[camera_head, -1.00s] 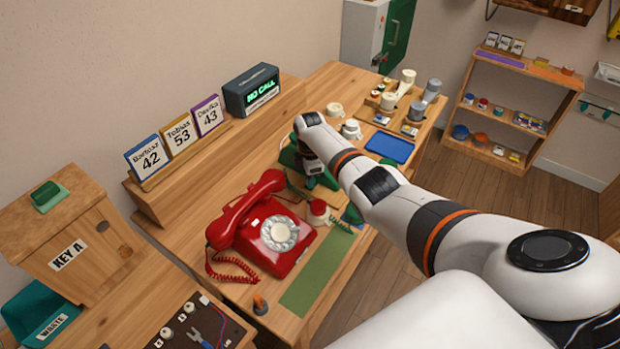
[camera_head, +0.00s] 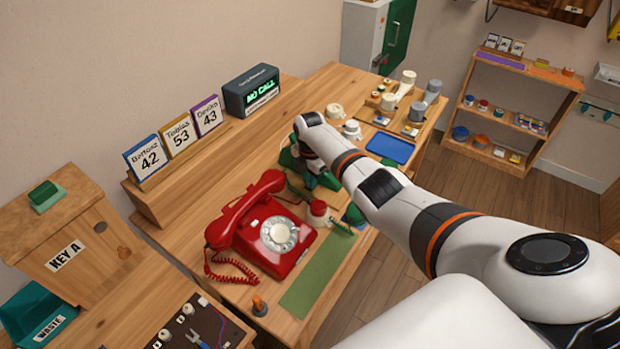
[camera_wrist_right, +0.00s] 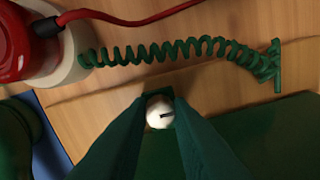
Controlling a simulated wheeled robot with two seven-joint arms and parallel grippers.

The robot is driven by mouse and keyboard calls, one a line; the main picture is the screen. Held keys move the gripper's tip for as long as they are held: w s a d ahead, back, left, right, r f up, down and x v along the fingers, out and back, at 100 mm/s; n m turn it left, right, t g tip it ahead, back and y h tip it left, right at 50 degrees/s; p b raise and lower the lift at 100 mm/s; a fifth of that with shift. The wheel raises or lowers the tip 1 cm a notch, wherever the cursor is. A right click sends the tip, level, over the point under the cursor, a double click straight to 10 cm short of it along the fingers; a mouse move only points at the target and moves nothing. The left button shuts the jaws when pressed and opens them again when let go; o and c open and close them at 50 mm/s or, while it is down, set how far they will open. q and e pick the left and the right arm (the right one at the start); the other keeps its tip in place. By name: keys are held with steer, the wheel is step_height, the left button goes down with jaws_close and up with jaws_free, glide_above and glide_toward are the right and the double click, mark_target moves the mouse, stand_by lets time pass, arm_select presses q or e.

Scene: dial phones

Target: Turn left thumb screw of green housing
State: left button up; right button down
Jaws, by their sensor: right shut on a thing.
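A white round thumb screw (camera_wrist_right: 159,112) with a dark mark on its face sits between the two dark green fingers of my right gripper (camera_wrist_right: 160,118) in the right wrist view. The fingers are shut on it from both sides. The green housing (camera_wrist_right: 262,130) lies beside and behind the fingers in that view. In the head view the housing (camera_head: 290,158) is mostly hidden by my right wrist, and the right gripper (camera_head: 312,182) points down at it. I cannot tell how far the screw has turned. My left gripper is not in view.
A red dial phone (camera_head: 285,245) stands nearer on the bench. A green coiled cord (camera_wrist_right: 180,48) runs close to the gripper from a red-and-white round part (camera_wrist_right: 35,45). A blue mat (camera_head: 388,147) and several pale parts lie farther back. A green strip (camera_head: 318,272) is bare.

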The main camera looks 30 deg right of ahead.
steer(key=c, duration=1.3)
jaws_free()
steer(key=shift+r, duration=0.35)
step_height(320, 180, up, 11)
